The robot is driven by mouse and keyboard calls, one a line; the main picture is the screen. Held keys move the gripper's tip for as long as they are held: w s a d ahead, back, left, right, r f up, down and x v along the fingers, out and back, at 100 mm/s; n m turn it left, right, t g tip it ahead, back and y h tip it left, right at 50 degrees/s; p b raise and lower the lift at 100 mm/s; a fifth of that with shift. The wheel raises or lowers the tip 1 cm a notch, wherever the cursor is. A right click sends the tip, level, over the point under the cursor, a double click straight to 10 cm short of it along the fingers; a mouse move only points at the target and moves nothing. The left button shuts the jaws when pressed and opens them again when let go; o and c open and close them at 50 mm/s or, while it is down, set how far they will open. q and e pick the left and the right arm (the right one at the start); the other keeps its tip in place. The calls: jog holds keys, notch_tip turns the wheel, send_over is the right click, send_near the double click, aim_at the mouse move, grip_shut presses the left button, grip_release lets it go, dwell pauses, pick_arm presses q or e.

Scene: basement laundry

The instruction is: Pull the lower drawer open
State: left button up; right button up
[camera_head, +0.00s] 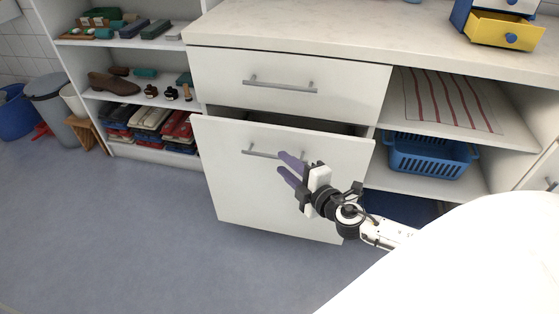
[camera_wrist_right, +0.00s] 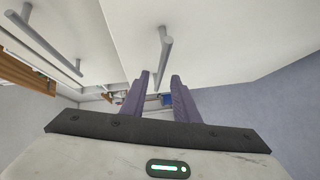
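The lower drawer (camera_head: 240,190) is a white front with a grey bar handle (camera_head: 262,155). It stands partly out of the cabinet, with a dark gap showing above its front. My right gripper (camera_head: 284,164) has purple fingers and is at the right part of this handle. In the right wrist view the two fingers (camera_wrist_right: 160,80) are apart, and the lower end of the handle bar (camera_wrist_right: 164,50) lines up between their tips. I see no contact with the bar. The handle's right end is partly hidden by the fingers in the head view. My left gripper is not in view.
The upper drawer (camera_head: 220,75) is closed above. A blue basket (camera_head: 430,155) sits on an open shelf at right. A shelf unit (camera_head: 150,105) with shoes and folded cloth stands at left. The floor (camera_head: 130,220) before the drawer is clear.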

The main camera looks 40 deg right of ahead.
aim_at(279, 161)
jog(key=shift+x, duration=1.75)
jog(key=shift+a, duration=0.1)
grip_shut()
